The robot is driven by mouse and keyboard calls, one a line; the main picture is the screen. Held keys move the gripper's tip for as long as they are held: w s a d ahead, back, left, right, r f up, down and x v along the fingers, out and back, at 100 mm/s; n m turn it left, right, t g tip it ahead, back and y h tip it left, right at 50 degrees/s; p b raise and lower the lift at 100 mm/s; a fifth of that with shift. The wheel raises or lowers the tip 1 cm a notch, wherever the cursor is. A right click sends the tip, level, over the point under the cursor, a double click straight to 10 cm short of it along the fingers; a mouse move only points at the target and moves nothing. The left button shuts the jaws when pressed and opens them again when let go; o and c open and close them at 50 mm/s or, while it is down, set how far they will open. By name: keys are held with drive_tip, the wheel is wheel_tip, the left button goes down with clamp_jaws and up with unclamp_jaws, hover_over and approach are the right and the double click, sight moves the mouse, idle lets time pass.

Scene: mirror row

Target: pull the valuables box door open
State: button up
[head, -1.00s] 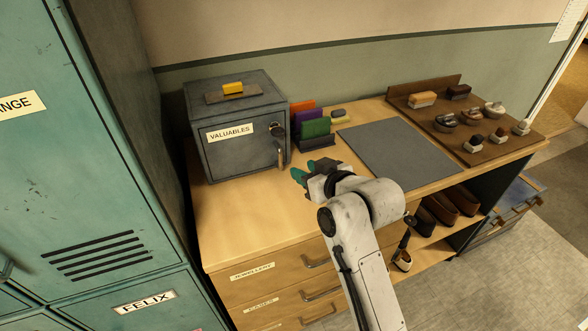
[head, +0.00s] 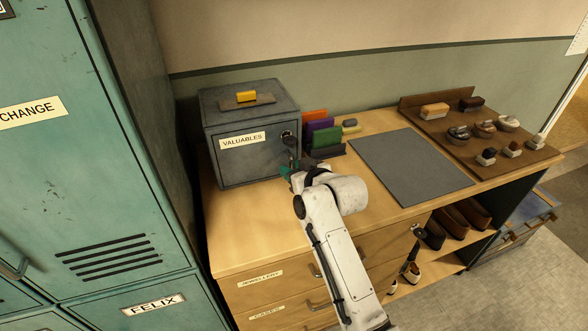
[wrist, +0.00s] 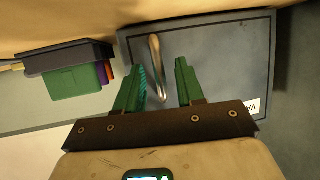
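The valuables box (head: 245,165) is a dark grey metal box on the left of the wooden cabinet top, its door shut. The door also shows in the wrist view (wrist: 222,60), turned upside down. A round lock (head: 287,137) sits on the door's right side, with the metal handle (head: 292,153) below it. My gripper (head: 291,172) is at the door's lower right, in front of the handle. In the wrist view its green fingers (wrist: 159,75) are apart, and the handle (wrist: 155,50) shows between them, nearer the left finger. Contact cannot be told.
A yellow block on a small tray (head: 262,101) lies on top of the box. Coloured upright folders (head: 320,135) stand just right of the box. A grey mat (head: 410,170) and a brown board (head: 475,137) with brushes and other items lie further right. Teal lockers (head: 90,180) stand at left.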

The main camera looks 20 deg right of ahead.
clamp_jaws()
idle(0.4)
idle(0.4)
